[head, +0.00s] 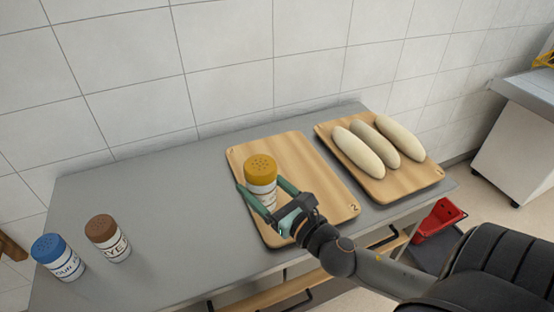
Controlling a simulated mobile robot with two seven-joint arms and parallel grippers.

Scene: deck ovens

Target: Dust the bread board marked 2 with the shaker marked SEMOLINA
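The bread board marked 2 (315,178) lies on the grey table, with its number at the near right corner. It is bare apart from what my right gripper has over it. My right gripper (260,187) has its green fingers closed on the sides of a shaker with a yellow perforated cap (261,169). The shaker is upright over the left part of the board. I cannot tell whether its base touches the board. Its label is mostly hidden by the fingers, so I cannot read it. My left gripper is not in view.
A blue-capped shaker (59,259) and a brown-capped shaker marked RYE (108,242) stand at the table's left end. A second board (408,182) with three pale loaves lies to the right. The table between the shakers and board 2 is clear. A tiled wall is behind.

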